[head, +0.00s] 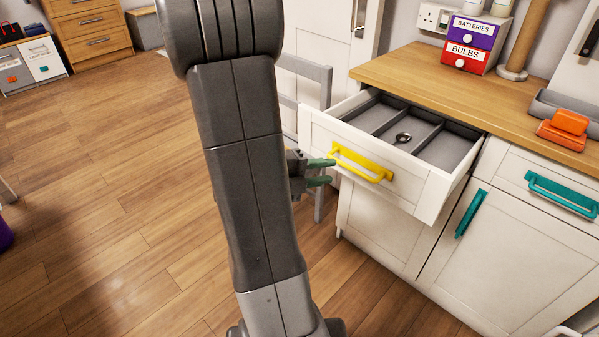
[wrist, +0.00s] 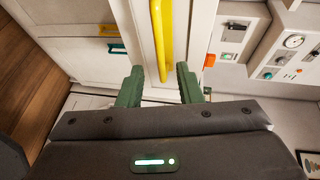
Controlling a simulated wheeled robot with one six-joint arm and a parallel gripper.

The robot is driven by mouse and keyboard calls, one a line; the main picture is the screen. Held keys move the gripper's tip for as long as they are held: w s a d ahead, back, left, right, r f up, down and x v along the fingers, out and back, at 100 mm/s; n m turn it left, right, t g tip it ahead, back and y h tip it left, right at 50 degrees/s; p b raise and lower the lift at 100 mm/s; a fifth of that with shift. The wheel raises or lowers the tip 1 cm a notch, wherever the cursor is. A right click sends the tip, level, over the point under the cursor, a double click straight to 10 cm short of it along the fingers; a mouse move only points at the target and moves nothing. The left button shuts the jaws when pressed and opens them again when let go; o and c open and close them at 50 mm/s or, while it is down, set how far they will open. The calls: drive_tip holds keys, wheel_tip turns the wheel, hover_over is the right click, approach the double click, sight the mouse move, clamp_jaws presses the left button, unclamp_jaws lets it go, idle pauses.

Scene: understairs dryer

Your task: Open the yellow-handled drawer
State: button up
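The drawer (head: 385,172) with the yellow handle (head: 361,163) is pulled well out from the white cabinet. Its inside shows a grey divided insert (head: 440,146). My gripper (head: 325,172) has green fingers and is at the left end of the handle, just in front of the drawer face. In the wrist view, my gripper (wrist: 159,86) is open, its fingers spread apart. The yellow handle (wrist: 162,38) runs ahead of them, its near end in line with the gap. I see no finger closed on it. My arm hides part of the gripper in the head view.
A small metal spoon-like item (head: 403,138) lies in the drawer. A teal-handled drawer (head: 562,195) and a teal-handled door (head: 471,213) are to the right and below. A grey chair (head: 318,75) stands behind my arm. The wooden floor at left is clear.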

sight(348, 168)
drive_tip(key=v, duration=0.6)
drive_tip(key=shift+p, duration=0.3)
drive_tip(key=b+x, duration=0.1)
drive_tip(key=x, duration=1.3)
drive_tip(key=shift+s+b, duration=0.1)
drive_tip(key=shift+b, duration=0.25)
drive_tip(key=shift+a, duration=0.1)
